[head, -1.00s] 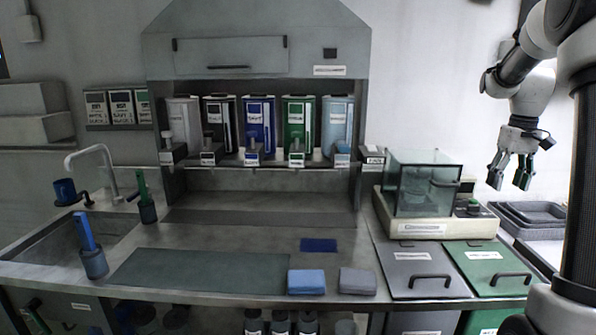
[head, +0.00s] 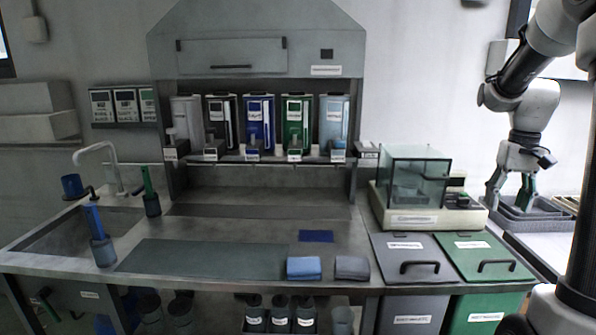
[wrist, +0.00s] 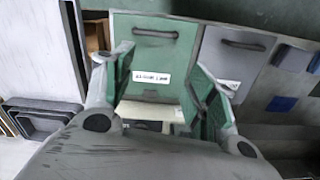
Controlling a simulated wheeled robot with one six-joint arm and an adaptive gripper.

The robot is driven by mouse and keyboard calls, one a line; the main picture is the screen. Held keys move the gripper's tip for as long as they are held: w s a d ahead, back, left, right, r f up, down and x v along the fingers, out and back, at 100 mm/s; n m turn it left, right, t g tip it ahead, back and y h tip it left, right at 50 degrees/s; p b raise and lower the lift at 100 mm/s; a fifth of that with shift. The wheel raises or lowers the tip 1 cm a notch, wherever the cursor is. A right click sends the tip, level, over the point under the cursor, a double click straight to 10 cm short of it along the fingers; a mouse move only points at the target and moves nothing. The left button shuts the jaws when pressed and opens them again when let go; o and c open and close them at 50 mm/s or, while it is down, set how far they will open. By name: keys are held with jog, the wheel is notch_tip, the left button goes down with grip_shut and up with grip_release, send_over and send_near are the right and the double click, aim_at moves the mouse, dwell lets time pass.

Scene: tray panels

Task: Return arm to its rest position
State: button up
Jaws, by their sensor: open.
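My gripper (head: 510,196) hangs at the right of the head view, fingers pointing down, in front of the grey trays at the right. It is open, with nothing between its fingers. In the wrist view my gripper (wrist: 160,95) shows two spread fingers with green pads. Beyond them are the green bin lid (wrist: 178,33) and part of a pale device between the fingers. My arm (head: 525,75) is bent, coming down from the upper right.
A glass-sided device (head: 415,185) stands left of my gripper. A grey lid (head: 400,250) and green lid (head: 478,250) lie before it. Stacked grey trays (head: 535,212) are at the right. Blue cloth (head: 304,268) and grey cloth (head: 352,268) lie on the counter's front edge.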

jog(key=s+a+r+n+t, duration=0.1)
jog(key=s+a+r+t, duration=0.1)
jog(key=s+a, duration=0.6)
jog(key=s+a+r+n+t, duration=0.1)
jog(key=s+a+r+t, duration=0.1)
jog(key=s+a, duration=0.5)
jog(key=shift+s+a+r+n+t, duration=0.4)
jog(key=shift+s+r, duration=0.15)
jog(key=shift+s, duration=1.75)
